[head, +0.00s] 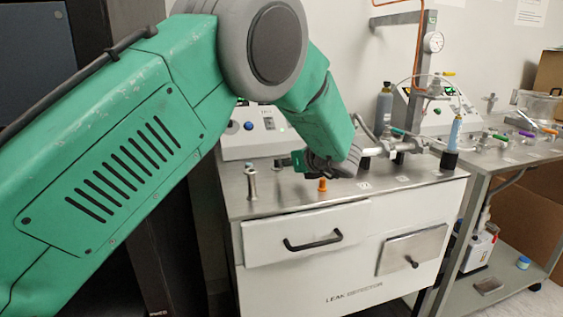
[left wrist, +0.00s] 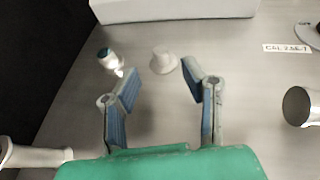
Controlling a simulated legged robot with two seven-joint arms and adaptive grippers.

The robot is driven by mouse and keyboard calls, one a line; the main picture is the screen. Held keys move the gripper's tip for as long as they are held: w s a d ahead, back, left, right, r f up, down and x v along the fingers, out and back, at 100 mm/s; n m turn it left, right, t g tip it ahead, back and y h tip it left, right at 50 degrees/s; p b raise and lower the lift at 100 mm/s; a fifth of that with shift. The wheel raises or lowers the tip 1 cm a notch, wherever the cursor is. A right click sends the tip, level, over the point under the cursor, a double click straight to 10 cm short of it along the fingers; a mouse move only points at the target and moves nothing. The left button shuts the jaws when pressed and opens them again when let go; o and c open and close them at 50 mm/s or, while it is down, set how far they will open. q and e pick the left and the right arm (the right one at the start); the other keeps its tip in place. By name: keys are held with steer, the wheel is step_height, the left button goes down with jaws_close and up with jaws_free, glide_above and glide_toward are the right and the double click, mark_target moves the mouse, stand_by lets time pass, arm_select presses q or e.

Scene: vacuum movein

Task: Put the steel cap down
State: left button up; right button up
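My left gripper (left wrist: 160,76) is open, its two blue-padded fingers spread apart. A pale grey, hat-shaped piece (left wrist: 163,60), which looks like the steel cap, stands on the grey bench top just ahead of and between the fingertips. I see gaps on both sides of it and no finger touching it. In the head view my left arm reaches over the leak detector bench, and its gripper (head: 322,164) is low over the top, mostly hidden behind the wrist. I cannot pick out the cap in the head view. My right gripper is not in view.
A small blue-topped fitting (left wrist: 108,60) lies left of the cap. A metal post (left wrist: 28,155) and a dark-ended cylinder (left wrist: 298,105) flank the gripper. On the bench are an orange piece (head: 322,185), a steel post (head: 251,184) and a blue tube (head: 454,134).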

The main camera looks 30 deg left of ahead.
arm_select(q)
steer(key=v, duration=0.7)
steer(key=shift+a+r+p, duration=0.1)
steer(key=shift+p, duration=0.2)
